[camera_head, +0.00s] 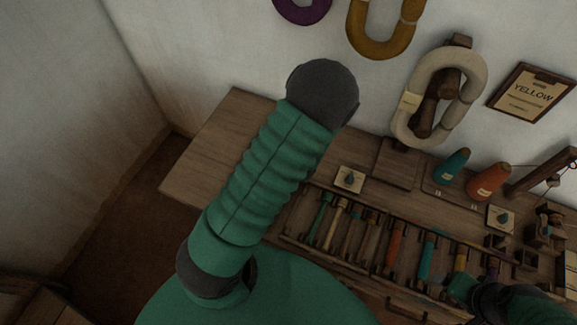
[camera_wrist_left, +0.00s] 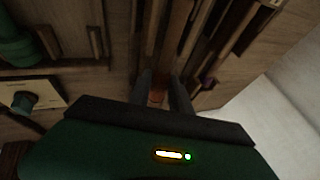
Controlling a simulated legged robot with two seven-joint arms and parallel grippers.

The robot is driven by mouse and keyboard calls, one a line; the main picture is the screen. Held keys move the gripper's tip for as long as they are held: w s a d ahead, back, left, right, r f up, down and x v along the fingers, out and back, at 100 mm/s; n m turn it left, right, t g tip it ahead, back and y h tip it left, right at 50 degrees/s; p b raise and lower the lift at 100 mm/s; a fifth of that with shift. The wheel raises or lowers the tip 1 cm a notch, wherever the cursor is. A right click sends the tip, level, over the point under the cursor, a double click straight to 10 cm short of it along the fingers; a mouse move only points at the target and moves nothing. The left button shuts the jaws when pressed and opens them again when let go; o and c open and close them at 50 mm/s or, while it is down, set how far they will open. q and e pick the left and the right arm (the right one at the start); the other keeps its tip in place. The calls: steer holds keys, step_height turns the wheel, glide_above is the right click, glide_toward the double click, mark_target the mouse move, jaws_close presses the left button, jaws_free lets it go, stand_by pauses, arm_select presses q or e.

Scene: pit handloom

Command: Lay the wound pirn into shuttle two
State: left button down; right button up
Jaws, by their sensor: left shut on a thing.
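In the left wrist view, the two dark fingers of my left gripper (camera_wrist_left: 164,90) are closed on a small reddish-brown thing (camera_wrist_left: 158,97). Only a bit of it shows, so I cannot tell whether it is the wound pirn. Wooden slots lie beyond the fingers. In the head view, my green left arm fills the middle and its gripper cannot be made out. A wooden rack (camera_head: 290,238) holds several coloured pirns, among them an orange one (camera_head: 395,244) and a teal one (camera_head: 426,258). I cannot make out which thing is shuttle two. A dark green part of mine at the bottom right shows no clear fingers.
A teal cone (camera_head: 453,165) and an orange cone (camera_head: 488,182) stand on the bench (camera_head: 205,170) behind the rack. Yarn hanks, one of them pale (camera_head: 412,90), and a YELLOW clipboard (camera_head: 531,93) hang on the wall. The bench's left end is bare.

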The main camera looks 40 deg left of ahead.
arm_select(q)
steer(key=c, duration=1.3)
jaws_free()
steer(key=shift+a+f, duration=0.15)
steer(key=shift+a, duration=0.3)
steer(key=shift+c, duration=0.2)
steer(key=shift+o, duration=1.2)
steer(key=shift+d, duration=0.45)
arm_select(e)
steer(key=shift+a+r, duration=0.1)
steer(key=shift+a, duration=0.1)
arm_select(q)
steer(key=shift+a, duration=0.15)
arm_select(e)
steer(key=shift+a, duration=0.15)
steer(key=shift+r, duration=0.1)
arm_select(q)
step_height(320, 180, up, 8)
steer(key=p, duration=0.8)
steer(key=shift+r+p, duration=0.25)
steer(key=shift+p, duration=0.05)
steer(key=shift+f, duration=0.15)
arm_select(e)
steer(key=w+v, duration=0.1)
steer(key=v, duration=0.7)
steer(key=shift+w+r, duration=0.15)
steer(key=shift+w, duration=0.25)
